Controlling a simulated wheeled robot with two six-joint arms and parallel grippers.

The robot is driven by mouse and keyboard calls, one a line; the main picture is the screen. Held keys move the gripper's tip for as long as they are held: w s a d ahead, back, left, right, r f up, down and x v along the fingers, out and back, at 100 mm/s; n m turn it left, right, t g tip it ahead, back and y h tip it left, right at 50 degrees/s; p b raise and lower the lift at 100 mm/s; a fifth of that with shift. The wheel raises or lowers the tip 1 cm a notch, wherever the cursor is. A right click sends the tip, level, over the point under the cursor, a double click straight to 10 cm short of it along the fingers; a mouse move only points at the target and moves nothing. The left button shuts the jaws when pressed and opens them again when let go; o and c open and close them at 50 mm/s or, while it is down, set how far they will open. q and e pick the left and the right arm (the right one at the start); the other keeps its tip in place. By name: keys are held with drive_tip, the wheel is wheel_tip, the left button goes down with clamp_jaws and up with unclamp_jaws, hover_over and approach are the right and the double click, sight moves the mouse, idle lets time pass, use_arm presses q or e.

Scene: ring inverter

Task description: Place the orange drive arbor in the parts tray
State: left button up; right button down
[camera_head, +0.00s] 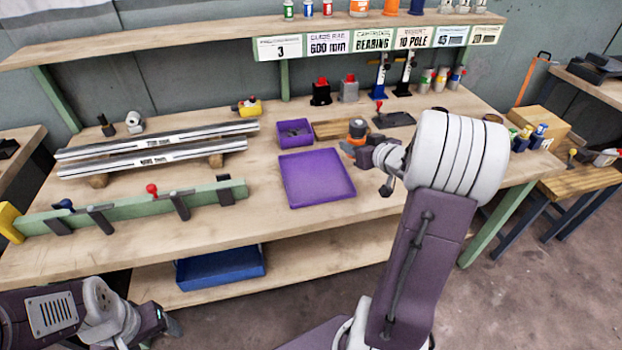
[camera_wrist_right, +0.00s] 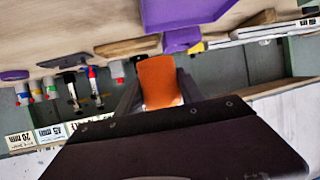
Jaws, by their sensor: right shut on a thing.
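My right gripper (camera_head: 360,148) is shut on the orange drive arbor (camera_wrist_right: 160,82), which fills the space between its fingers in the right wrist view. In the head view the orange and dark arbor (camera_head: 357,127) shows just beyond the fingers, to the right of the purple tray; its height above the bench is hard to tell. The flat, empty purple tray (camera_head: 316,178) lies on the bench, and its edge also shows in the wrist view (camera_wrist_right: 185,14). My left gripper (camera_head: 168,324) is at the bottom left, below the bench front; its fingers are unclear.
A small purple bin (camera_head: 294,133) stands behind the tray, beside a wooden board (camera_head: 334,130). Silver rails (camera_head: 155,150) and a green fixture (camera_head: 130,208) occupy the left bench. A blue bin (camera_head: 220,269) sits on the lower shelf. The bench front below the tray is clear.

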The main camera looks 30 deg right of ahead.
drive_tip(key=shift+s+d, duration=0.15)
drive_tip(key=shift+d, duration=0.1)
drive_tip(key=b, duration=0.6)
hover_over(315, 176)
wheel_tip(315, 176, down, 7)
drive_tip(key=shift+s, duration=0.1)
drive_tip(key=shift+a, duration=0.1)
wheel_tip(315, 176, down, 4)
drive_tip(key=shift+r+b, duration=0.1)
drive_tip(key=shift+b, duration=1.1)
drive_tip(key=shift+f, duration=0.2)
drive_tip(key=shift+r, duration=0.1)
